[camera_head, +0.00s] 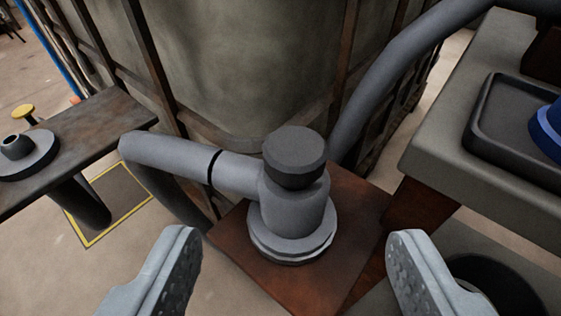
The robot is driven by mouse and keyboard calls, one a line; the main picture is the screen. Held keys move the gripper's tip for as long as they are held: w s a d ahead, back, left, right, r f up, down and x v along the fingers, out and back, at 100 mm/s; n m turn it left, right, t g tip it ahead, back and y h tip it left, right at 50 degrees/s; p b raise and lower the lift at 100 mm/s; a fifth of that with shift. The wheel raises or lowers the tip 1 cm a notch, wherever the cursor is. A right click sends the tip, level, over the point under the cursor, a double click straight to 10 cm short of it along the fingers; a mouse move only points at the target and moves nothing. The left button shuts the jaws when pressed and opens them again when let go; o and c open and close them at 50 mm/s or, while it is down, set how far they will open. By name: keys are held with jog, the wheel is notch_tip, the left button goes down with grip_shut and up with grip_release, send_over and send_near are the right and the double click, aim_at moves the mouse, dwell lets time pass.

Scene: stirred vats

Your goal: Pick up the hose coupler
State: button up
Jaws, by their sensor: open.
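A grey fitting (290,210) with a round flange stands upright on a brown plate in the middle. A dark cylinder (294,155) sits on its top, and a grey pipe with a black ring joins its left side. I take the fitting with its dark top to be the hose coupler, but cannot tell which part is meant. My gripper (296,250) is open, with one grey padded finger at lower left and the other at lower right. The fitting shows between and beyond the fingers, and neither finger touches it. The space between the fingers is empty.
A large grey-green vat (240,60) in a rusty frame stands close behind. A thick grey hose (385,85) curves at right. A grey bench (455,120) at right holds a black tray (483,125) with a blue object (548,130). A dark shelf (85,125) at left bears a flanged piece (25,160).

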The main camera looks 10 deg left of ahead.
aim_at(296, 163)
jog(key=shift+x, duration=5.55)
jog(key=shift+d+r, duration=0.1)
jog(key=shift+r, duration=0.05)
jog(key=c, duration=1.1)
